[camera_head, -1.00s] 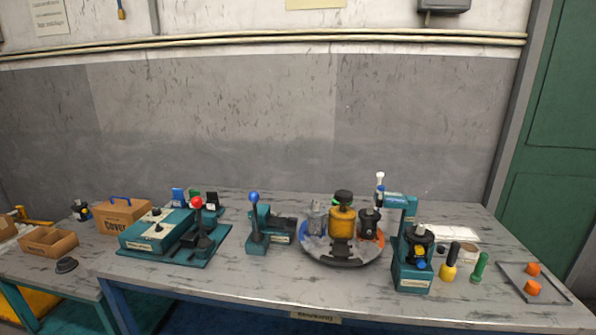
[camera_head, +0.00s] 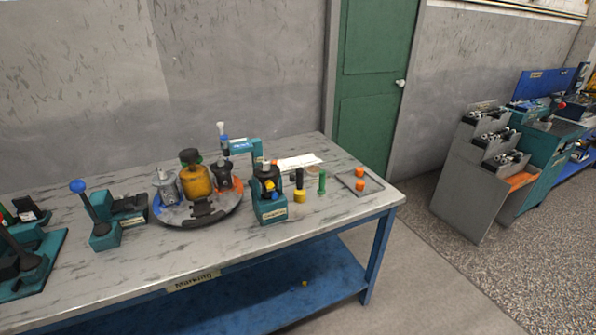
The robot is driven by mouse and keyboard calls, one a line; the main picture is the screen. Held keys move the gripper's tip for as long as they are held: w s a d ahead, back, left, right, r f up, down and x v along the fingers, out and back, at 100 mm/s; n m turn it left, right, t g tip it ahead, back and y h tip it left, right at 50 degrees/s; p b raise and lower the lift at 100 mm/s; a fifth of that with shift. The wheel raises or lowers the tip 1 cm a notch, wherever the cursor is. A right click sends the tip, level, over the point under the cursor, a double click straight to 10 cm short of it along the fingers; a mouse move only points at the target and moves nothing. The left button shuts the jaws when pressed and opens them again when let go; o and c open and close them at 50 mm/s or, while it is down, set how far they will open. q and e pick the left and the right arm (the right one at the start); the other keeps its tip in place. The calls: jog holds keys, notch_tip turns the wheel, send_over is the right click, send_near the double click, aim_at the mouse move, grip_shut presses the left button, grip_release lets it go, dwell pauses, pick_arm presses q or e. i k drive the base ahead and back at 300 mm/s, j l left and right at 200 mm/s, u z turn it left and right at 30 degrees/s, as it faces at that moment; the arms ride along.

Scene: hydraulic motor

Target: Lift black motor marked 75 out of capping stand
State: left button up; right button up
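The teal capping stand (camera_head: 271,209) stands near the front edge of the bench, right of the round turntable. A black motor (camera_head: 264,173) sits upright in it, under the stand's arm, with yellow and blue parts on its front. Any number on the motor is too small to read. Neither of my grippers shows in the head view.
Left of the stand is the round turntable (camera_head: 205,215) with several motors. Right of it are a yellow-black tool (camera_head: 299,187), a green tool (camera_head: 322,182) and a tray (camera_head: 373,188) with orange caps. A blue-handled lever press (camera_head: 104,232) stands left.

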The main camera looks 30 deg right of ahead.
aim_at(266, 170)
jog(key=l+z, duration=0.1)
jog(key=z, duration=0.55)
jog(key=i+l+u, duration=0.15)
jog(key=l, duration=0.15)
jog(key=i+l+u, duration=0.25)
jog(key=l, duration=0.3)
